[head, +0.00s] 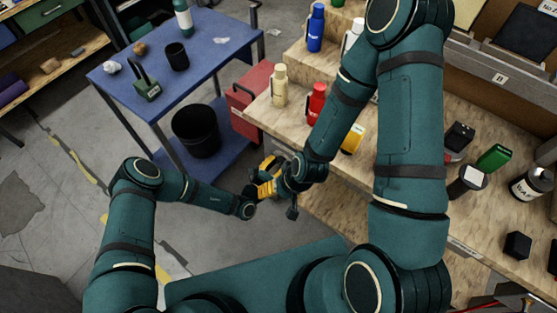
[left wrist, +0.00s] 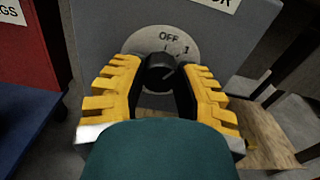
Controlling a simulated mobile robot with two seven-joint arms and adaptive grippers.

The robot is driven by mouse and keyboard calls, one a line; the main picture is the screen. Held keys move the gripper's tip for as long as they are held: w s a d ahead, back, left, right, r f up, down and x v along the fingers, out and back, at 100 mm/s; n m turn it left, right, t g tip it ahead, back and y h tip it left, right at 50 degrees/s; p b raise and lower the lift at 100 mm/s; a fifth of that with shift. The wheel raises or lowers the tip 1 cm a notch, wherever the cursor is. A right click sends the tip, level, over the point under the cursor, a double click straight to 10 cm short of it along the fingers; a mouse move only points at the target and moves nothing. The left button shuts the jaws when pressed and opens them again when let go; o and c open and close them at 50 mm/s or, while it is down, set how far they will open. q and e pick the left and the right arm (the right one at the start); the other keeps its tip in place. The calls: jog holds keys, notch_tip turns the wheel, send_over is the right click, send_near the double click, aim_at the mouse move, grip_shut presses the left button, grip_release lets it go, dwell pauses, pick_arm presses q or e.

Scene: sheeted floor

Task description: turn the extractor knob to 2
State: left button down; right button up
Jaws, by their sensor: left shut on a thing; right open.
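The extractor knob (left wrist: 154,74) is black, on a pale round dial (left wrist: 133,42) marked OFF and 1, in the left wrist view. A pale line on the knob points up and right, roughly towards the 1. No 2 shows; the dial's right side is partly covered. My left gripper (left wrist: 160,71) has its yellow fingers on both sides of the knob, shut on it. In the head view, my left gripper (head: 269,166) is low by the bench front, where the knob is hidden. My right gripper (head: 291,207) is close beside it, partly hidden and open.
The grey extractor panel (left wrist: 92,25) stands beside a red cabinet (head: 247,103). A blue cart (head: 215,52) and a black bin (head: 196,131) are to the left. Bottles stand on the wooden bench (head: 345,192). Grey floor (head: 60,235) is open at left.

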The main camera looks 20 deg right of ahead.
pick_arm(q)
jog(key=m+p, duration=0.1)
jog(key=m, duration=0.1)
jog(key=shift+w+r+m+p, duration=0.1)
jog(key=shift+r+m+p, duration=0.2)
jog(key=shift+m+p, duration=0.1)
jog(key=m+p, duration=0.2)
jog(key=m, duration=0.2)
jog(key=shift+f+m+p, duration=0.1)
jog(key=shift+m+p, duration=0.65)
jog(key=shift+m, duration=0.35)
jog(key=c, duration=0.6)
grip_release()
jog(key=shift+f, duration=0.1)
